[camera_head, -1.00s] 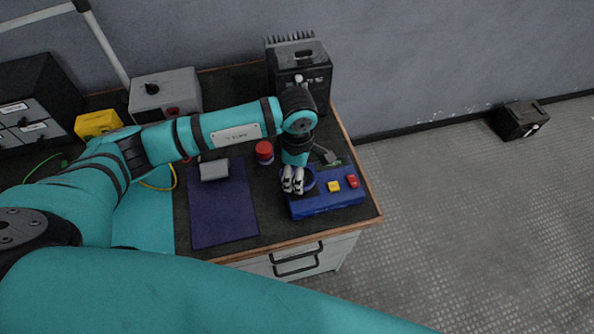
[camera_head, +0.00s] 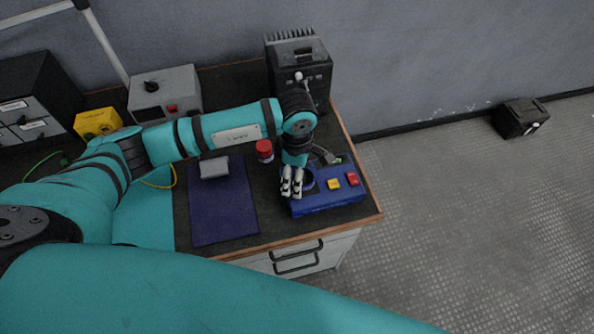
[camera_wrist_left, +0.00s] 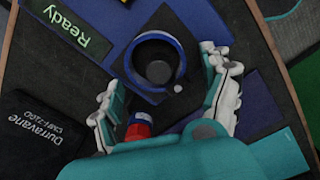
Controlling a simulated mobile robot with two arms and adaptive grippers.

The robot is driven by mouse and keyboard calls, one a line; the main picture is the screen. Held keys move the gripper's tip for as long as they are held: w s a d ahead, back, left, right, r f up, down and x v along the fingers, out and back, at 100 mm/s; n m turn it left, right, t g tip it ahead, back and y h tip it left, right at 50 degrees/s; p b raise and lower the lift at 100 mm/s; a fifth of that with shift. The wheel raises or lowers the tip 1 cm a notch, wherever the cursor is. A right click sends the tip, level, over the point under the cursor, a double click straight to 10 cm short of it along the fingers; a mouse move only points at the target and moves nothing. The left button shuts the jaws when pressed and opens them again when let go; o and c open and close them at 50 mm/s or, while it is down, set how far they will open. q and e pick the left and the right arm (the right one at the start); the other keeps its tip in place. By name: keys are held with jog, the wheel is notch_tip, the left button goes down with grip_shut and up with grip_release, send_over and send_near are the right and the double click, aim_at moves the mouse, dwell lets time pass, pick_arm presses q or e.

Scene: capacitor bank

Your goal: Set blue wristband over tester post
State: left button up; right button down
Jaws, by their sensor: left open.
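The blue tester (camera_head: 330,201) lies at the right end of the workbench, with a yellow and a red button on top. In the left wrist view, the blue wristband (camera_wrist_left: 137,41) is a ring around a dark round post (camera_wrist_left: 159,71) on a black square plate. Whether it is fully down is hard to tell. My left gripper (camera_head: 291,183) is at the tester's left end, beside the post. In the wrist view its open fingers (camera_wrist_left: 160,72) stand on either side of the ring, apparently clear of it. My right gripper is out of view.
A dark blue mat (camera_head: 222,210) with a small grey box (camera_head: 214,168) lies left of the tester. A red-topped jar (camera_head: 264,151) stands behind. A black finned unit (camera_head: 301,72) and a grey box (camera_head: 165,94) stand at the back.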

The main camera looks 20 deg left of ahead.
pick_arm(q)
jog(key=shift+w+r, duration=0.1)
jog(key=shift+r, duration=0.4)
notch_tip(320, 180, up, 11)
jog(key=b, duration=0.2)
jog(key=shift+r, duration=0.2)
dwell(0.9)
dwell(0.5)
